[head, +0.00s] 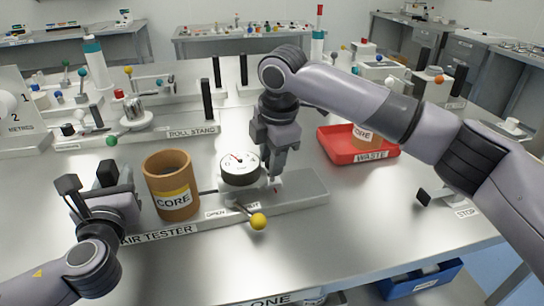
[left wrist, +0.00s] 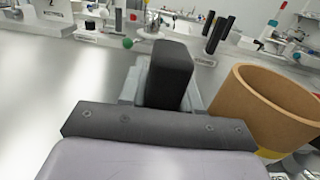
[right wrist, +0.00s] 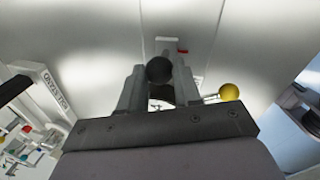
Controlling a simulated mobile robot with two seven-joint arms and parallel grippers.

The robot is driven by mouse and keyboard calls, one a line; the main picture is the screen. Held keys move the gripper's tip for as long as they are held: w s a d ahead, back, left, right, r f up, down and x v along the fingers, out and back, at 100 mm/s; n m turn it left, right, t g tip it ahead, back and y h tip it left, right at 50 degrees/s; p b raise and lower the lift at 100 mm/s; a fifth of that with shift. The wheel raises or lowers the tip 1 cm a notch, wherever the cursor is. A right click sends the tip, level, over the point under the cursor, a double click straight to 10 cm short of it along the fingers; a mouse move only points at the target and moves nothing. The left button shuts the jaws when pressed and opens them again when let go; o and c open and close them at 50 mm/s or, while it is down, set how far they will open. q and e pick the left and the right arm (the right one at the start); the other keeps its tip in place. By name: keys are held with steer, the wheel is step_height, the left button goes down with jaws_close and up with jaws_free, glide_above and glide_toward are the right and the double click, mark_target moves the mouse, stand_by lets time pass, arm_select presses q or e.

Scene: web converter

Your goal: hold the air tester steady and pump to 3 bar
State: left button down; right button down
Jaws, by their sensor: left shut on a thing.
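The air tester (head: 308,190) is a low metal base with a round white gauge (head: 240,166); its fine reading is too small to tell. A brown CORE cup (head: 170,188) stands at its left part. My left gripper (head: 88,192) is at the tester's left end, shut on a black upright grip (left wrist: 172,75). My right gripper (head: 272,170) points down just right of the gauge. In the right wrist view its fingers stand either side of a black ball knob (right wrist: 159,69); whether they press on it is unclear. A yellow ball lever (head: 258,221) sticks out in front; it also shows in the right wrist view (right wrist: 229,92).
A red WASTE tray (head: 345,153) holding a brown core is at right. The roll stand (head: 190,131) is behind the tester. A black STOP paddle (head: 424,196) is near the right edge. A blue bin (head: 420,281) is below. The front table strip is clear.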

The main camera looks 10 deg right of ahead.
steer(key=d, duration=0.7)
steer(key=shift+w, duration=0.2)
steer(key=c, duration=0.8)
jaws_free()
steer(key=shift+a, duration=0.1)
steer(key=shift+s+r, duration=0.1)
steer(key=shift+r, duration=0.3)
steer(key=r, duration=0.3)
steer(key=s+r, duration=0.1)
steer(key=r, duration=0.3)
steer(key=s+r, duration=0.1)
steer(key=r, duration=0.3)
steer(key=shift+s+d, duration=0.15)
steer(key=shift+d, duration=0.15)
